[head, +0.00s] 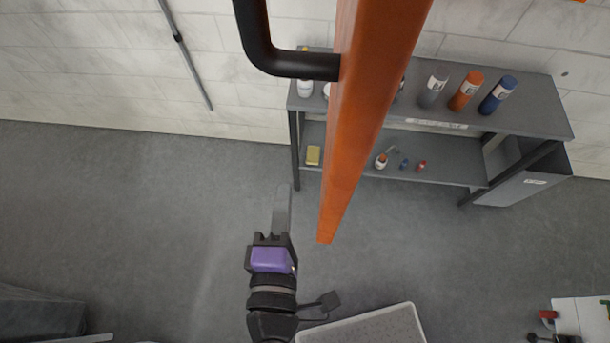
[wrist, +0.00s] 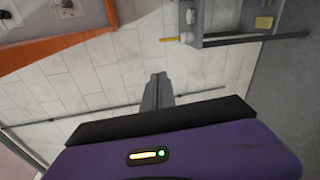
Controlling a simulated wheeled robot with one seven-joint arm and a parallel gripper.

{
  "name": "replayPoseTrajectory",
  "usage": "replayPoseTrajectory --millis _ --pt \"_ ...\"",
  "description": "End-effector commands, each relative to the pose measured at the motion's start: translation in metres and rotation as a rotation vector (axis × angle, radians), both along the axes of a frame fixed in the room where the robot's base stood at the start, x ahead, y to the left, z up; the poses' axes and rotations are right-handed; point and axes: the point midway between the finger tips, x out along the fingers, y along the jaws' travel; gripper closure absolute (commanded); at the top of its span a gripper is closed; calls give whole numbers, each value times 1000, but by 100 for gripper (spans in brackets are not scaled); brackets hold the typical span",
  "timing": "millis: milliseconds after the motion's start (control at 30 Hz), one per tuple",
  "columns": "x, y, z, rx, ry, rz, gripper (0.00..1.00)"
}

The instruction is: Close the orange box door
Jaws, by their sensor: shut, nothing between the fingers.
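The orange door (head: 365,110) shows nearly edge-on in the head view, running from the top edge down to a narrow lower end. A black bar handle (head: 295,65) sticks out from its left face near the top. My gripper (head: 282,200) is shut and empty, left of the door's lower part and apart from it in the picture. In the wrist view my gripper (wrist: 158,85) points toward the white tiled wall, and an orange-edged panel (wrist: 60,40), likely the door, fills the upper left. The rest of the box is not clearly visible.
A grey shelf (head: 550,110) stands against the wall behind the door, holding several bottles and small items. A grey pole (head: 185,50) leans at the wall on the left. A pale tray (head: 370,328) lies at the bottom.

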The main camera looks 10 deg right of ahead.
Motion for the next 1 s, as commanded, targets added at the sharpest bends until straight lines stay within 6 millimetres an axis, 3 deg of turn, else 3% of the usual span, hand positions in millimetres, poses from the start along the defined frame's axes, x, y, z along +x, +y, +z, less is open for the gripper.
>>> replayPoseTrajectory --millis 33,100,200,333,567,1000 --pt "-6 18 22 -12 -45 -25 100" --pt "-19 33 48 -27 -96 -79 100" --pt "-43 48 79 -22 -154 -159 100" --pt "-72 59 106 4 -196 -241 100" --pt "-95 64 122 33 -217 -304 100" --pt "-74 49 123 30 -216 -309 100"
